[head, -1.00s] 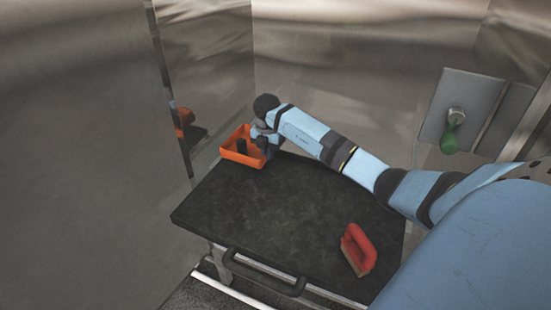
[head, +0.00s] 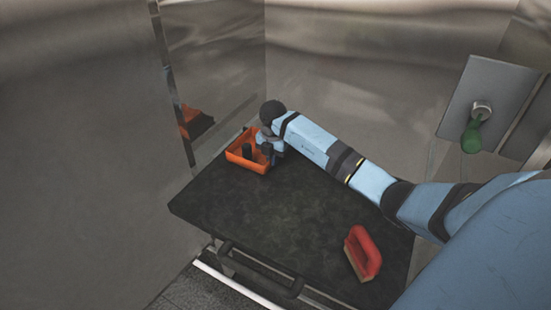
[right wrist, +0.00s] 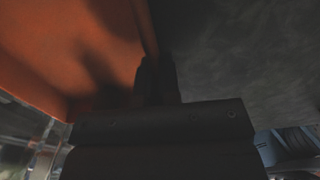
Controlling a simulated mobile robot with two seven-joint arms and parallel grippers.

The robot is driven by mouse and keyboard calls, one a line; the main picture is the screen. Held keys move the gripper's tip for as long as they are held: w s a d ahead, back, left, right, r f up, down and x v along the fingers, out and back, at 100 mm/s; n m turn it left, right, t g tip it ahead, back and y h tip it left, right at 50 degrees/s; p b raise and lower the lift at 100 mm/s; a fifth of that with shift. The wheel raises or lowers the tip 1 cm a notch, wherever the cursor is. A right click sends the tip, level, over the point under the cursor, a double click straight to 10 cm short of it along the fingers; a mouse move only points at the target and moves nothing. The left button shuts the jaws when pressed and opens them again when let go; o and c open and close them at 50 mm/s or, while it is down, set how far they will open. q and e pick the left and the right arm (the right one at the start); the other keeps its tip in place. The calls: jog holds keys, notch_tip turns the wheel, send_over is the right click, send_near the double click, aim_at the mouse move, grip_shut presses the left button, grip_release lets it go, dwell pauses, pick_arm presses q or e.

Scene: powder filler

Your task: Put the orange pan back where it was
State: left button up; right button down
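The orange pan (head: 240,160) is at the far left end of the black cart top (head: 250,215), close to the metal wall. I cannot tell whether it rests on the top or hangs just above it. My right gripper (head: 259,153) points down at the pan's right side. In the right wrist view, its dark fingers (right wrist: 157,80) are close together on the pan's wall, with the orange inside of the pan (right wrist: 75,50) to the left. A dark shape shows inside the pan, perhaps a finger or shadow. My left gripper is out of view.
A red-handled brush (head: 362,253) lies at the right front of the cart top. The middle of the top is clear. Metal walls stand behind and to the left, the left one mirroring the pan.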

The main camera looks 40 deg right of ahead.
jog(key=shift+a, duration=0.15)
jog(key=c, duration=1.3)
grip_release()
jog(key=shift+f, duration=0.15)
jog(key=shift+c, duration=0.2)
notch_tip(320, 180, up, 12)
jog(key=b, duration=0.1)
jog(key=shift+r, duration=0.25)
